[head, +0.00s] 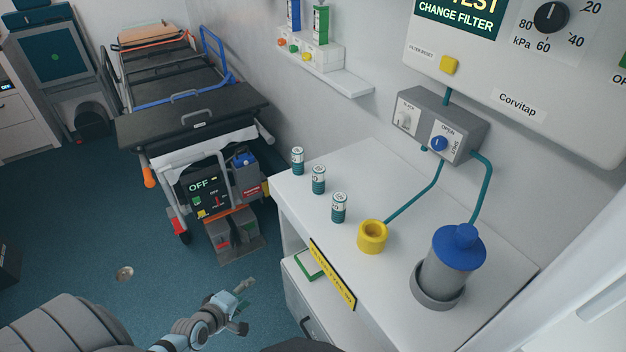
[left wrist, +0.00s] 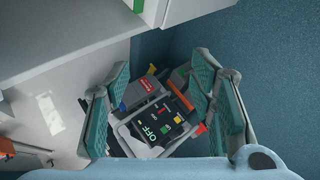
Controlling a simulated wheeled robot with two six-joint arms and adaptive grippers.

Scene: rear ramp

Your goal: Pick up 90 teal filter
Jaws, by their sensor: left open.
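Three small white-and-teal filters stand upright in a slanting row on the white counter: a far one (head: 297,161), a middle one (head: 318,180) and a near one (head: 339,208). Their label numbers are too small to read, so I cannot tell which is the 90. My left gripper (head: 243,306) is open and empty, low in front of the counter and well apart from the filters. In the left wrist view its two teal-padded fingers (left wrist: 163,85) are spread with nothing held between them. No filter shows in that view. My right gripper is not in view.
On the counter (head: 400,170) stand a yellow cup-like port (head: 373,237) and a grey canister with a blue lid (head: 452,262), with teal tubes rising to a valve box (head: 440,124). A stretcher (head: 190,115) stands back left. Blue floor (head: 90,210) is open at left.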

